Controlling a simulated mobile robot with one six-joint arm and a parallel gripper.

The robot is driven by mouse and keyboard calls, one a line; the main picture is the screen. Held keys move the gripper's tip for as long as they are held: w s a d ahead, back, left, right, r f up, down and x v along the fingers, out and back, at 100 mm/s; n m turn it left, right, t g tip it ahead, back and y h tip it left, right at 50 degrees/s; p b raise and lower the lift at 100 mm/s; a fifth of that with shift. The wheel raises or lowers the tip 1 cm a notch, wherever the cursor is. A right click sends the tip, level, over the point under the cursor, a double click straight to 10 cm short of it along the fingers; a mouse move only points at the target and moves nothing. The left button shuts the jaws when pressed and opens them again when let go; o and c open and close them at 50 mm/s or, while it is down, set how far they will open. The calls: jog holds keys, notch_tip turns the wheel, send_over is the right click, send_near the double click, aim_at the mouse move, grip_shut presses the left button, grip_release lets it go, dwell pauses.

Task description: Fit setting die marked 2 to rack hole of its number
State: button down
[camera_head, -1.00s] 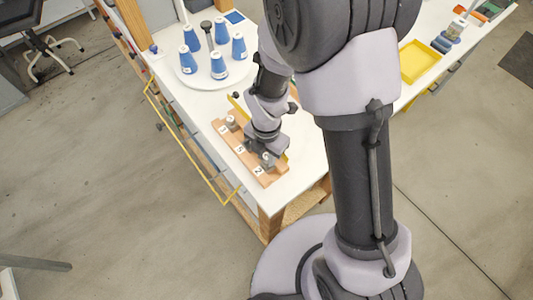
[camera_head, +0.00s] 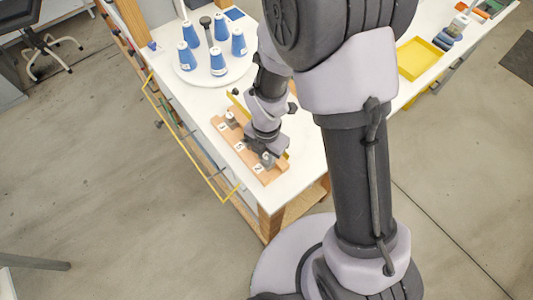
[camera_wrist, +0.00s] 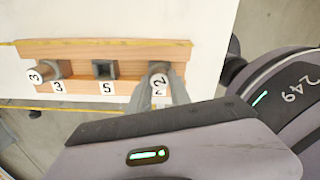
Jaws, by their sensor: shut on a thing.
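The wooden rack (camera_wrist: 130,58) shows three number plates, 3, 5 and 2. The square hole above plate 5 (camera_wrist: 104,68) is empty. A grey die marked 3 (camera_wrist: 36,74) stands at the place of plate 3. My gripper (camera_wrist: 162,84) is shut on the setting die marked 2 (camera_wrist: 159,80), at the place of plate 2. In the head view, this die (camera_head: 267,158) shows at the near end of the rack. The fingers hide its lower part, so I cannot tell whether it is in the hole or how deep.
A round white turntable (camera_head: 183,78) bears several blue cones and a dark post behind the rack. A yellow tray (camera_head: 419,59) and small parts stand to the right on the white table (camera_head: 306,165). The table's edge is close to the rack.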

aim_at(266, 157)
jog(key=shift+f, duration=0.3)
jog(key=c, duration=1.1)
grip_release()
jog(key=shift+r, duration=0.1)
notch_tip(266, 157, up, 5)
jog(key=p, duration=0.4)
